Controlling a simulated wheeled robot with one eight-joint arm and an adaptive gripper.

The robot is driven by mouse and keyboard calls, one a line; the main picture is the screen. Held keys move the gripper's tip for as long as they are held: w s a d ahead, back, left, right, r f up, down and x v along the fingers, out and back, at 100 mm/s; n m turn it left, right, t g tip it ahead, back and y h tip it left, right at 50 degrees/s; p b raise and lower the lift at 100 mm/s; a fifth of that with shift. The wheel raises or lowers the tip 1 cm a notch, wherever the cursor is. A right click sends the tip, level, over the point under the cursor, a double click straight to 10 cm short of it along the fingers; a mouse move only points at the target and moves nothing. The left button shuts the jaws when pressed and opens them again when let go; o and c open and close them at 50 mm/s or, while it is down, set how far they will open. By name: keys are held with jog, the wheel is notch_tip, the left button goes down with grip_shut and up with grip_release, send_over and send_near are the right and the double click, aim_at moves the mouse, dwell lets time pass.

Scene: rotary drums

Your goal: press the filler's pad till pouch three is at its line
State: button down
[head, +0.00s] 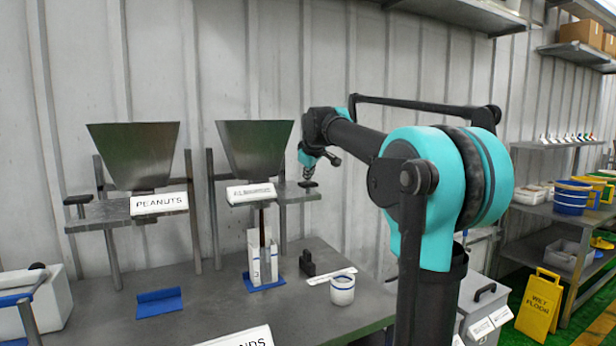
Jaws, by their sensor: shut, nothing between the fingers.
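The filler is a grey metal hopper (255,147) on a stand, with a label that seems to read ALMONDS. Its small dark pad (308,184) sits at the right end of its shelf. My gripper (308,175) is shut, empty and pointing down right over the pad; I cannot tell whether it touches. A white pouch (255,262) with blue marks stands upright in a blue holder (264,284) under the spout. A narrow brown stream (262,228) runs from the spout into the pouch. The fill level and the pouch's number are too small to tell.
A second hopper (133,155) labelled PEANUTS stands to the left, with an empty blue holder (159,303) in front. A white cup (342,290) with blue bands, a white strip and a small black block (308,263) are on the bench (210,318) right of the pouch.

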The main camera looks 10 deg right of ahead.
jog(key=shift+r, duration=2.05)
notch_tip(320, 180, up, 5)
